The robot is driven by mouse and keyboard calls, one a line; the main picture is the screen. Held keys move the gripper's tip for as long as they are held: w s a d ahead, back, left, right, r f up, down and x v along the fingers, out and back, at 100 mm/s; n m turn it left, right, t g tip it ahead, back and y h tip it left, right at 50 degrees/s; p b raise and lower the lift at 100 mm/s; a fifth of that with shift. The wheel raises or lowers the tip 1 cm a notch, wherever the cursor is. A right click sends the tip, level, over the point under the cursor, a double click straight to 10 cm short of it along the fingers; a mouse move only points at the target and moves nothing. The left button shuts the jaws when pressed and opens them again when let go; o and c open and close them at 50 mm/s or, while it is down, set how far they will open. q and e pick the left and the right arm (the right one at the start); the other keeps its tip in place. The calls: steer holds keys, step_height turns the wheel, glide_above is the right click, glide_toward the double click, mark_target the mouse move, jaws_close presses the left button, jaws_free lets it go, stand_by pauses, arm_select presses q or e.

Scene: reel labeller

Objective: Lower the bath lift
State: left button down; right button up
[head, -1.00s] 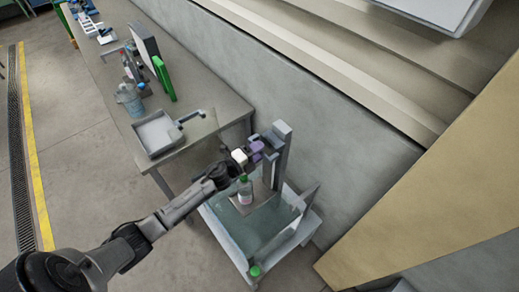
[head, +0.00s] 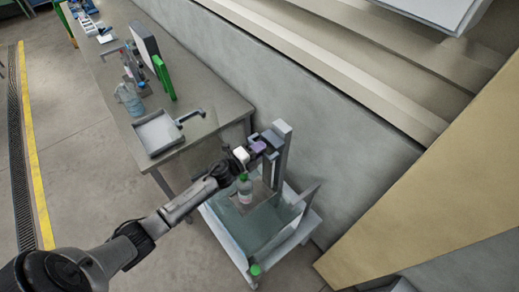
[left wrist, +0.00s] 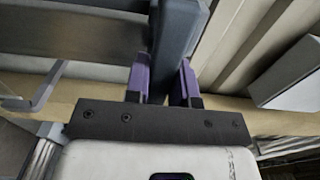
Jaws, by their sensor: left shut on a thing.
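The bath (head: 222,233) is a clear-walled tank of greenish liquid on the floor beside the bench. The lift has a tall grey post (head: 285,138) at the bath's back. A bottle (head: 244,189) with a green cap and a pale pink label stands upright, apparently on the lift's platform, partly behind my arm. My left gripper (head: 262,145) is at the post's upper part. In the left wrist view its purple fingers (left wrist: 160,82) are shut on a dark grey bar (left wrist: 178,35) of the lift. The depth of the platform is hard to tell. My right gripper is out of view.
The bench (head: 205,93) at the upper left carries a grey tray (head: 155,138), a blue translucent jug (head: 129,98) and a green-edged panel (head: 163,77). A wall (head: 330,130) stands close behind the bath. A green-topped item (head: 255,271) sits at the bath's front corner.

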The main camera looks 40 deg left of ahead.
mark_target(266, 175)
arm_select(q)
step_height(266, 175, down, 22)
steer(key=b, duration=1.8)
steer(key=shift+r+b, duration=0.2)
steer(key=shift+b, duration=0.2)
steer(key=shift+f, duration=0.35)
steer(key=shift+b, duration=0.3)
steer(key=c, duration=1)
jaws_free()
steer(key=shift+o, duration=0.2)
steer(key=s, duration=0.4)
steer(key=s+a, duration=0.1)
steer(key=s, duration=0.3)
steer(key=s+a, duration=0.1)
steer(key=s, duration=0.4)
steer(key=shift+a+p, duration=0.25)
steer(key=shift+p, duration=0.05)
steer(key=shift+s+a, duration=0.1)
steer(key=shift+s, duration=0.2)
